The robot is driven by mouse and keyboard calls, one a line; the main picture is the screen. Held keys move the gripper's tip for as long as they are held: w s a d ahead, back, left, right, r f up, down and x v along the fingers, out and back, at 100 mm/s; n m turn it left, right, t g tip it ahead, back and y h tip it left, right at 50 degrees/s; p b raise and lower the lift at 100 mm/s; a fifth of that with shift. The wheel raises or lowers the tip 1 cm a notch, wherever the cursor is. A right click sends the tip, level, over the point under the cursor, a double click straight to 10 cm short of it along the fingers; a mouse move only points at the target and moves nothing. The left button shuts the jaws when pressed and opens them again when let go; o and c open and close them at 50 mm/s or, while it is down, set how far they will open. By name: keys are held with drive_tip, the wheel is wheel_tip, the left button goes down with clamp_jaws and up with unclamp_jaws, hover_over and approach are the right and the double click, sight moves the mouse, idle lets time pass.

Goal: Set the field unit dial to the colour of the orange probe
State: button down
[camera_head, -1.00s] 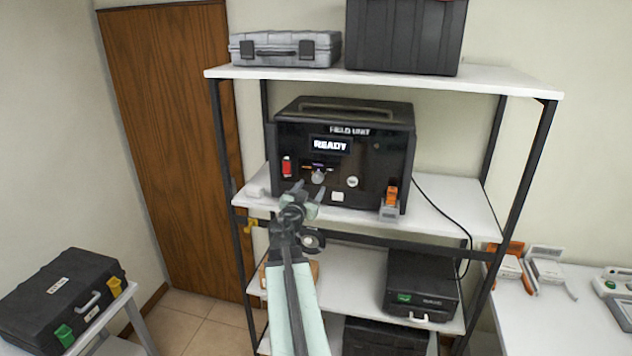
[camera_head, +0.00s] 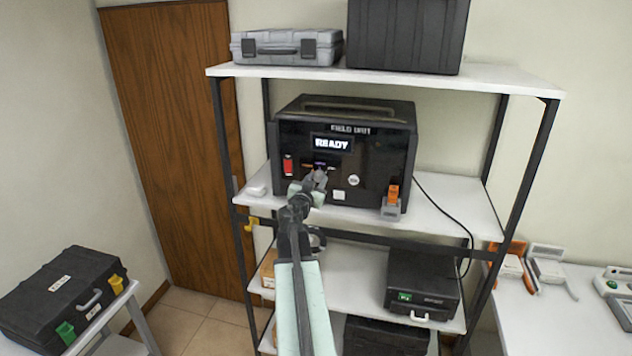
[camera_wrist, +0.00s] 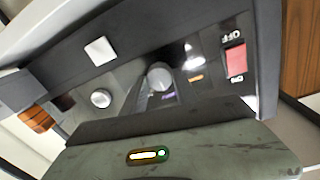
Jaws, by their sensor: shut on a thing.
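The black field unit (camera_head: 400,150) stands on the middle shelf, its screen (camera_head: 332,144) reading READY. Its grey round dial (camera_head: 319,175) is low on the front, left of centre. My gripper (camera_head: 314,187) is at the dial and shut on it. In the wrist view the dial (camera_wrist: 160,76) shows at the fingertips (camera_wrist: 157,88), with an orange mark (camera_wrist: 196,78) beside it and a bluish-purple mark partly hidden by a finger. The orange probe (camera_head: 393,192) sits in a grey holder (camera_head: 390,210) at the unit's lower right. The dial's pointer direction cannot be told.
A red switch (camera_head: 288,167) is left of the dial; a round knob (camera_head: 354,180) and a white square (camera_head: 338,195) are right of it. A shelf post (camera_head: 230,170) stands left. A cable (camera_head: 450,215) hangs at right. A black case (camera_head: 62,290) stands lower left.

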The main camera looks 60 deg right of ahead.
drive_tip(key=shift+d+n, duration=0.1)
drive_tip(key=shift+n, duration=0.2)
drive_tip(key=n, duration=0.5)
drive_tip(key=shift+n+b, duration=0.35)
drive_tip(key=shift+n, duration=0.05)
drive_tip(key=n, duration=0.5)
drive_tip(key=shift+n+t, duration=0.3)
drive_tip(key=shift+t, duration=0.1)
drive_tip(key=c, duration=0.9)
unclamp_jaws()
drive_tip(key=shift+d+f+b, duration=0.1)
drive_tip(key=shift+b, duration=0.2)
drive_tip(key=shift+c, duration=0.2)
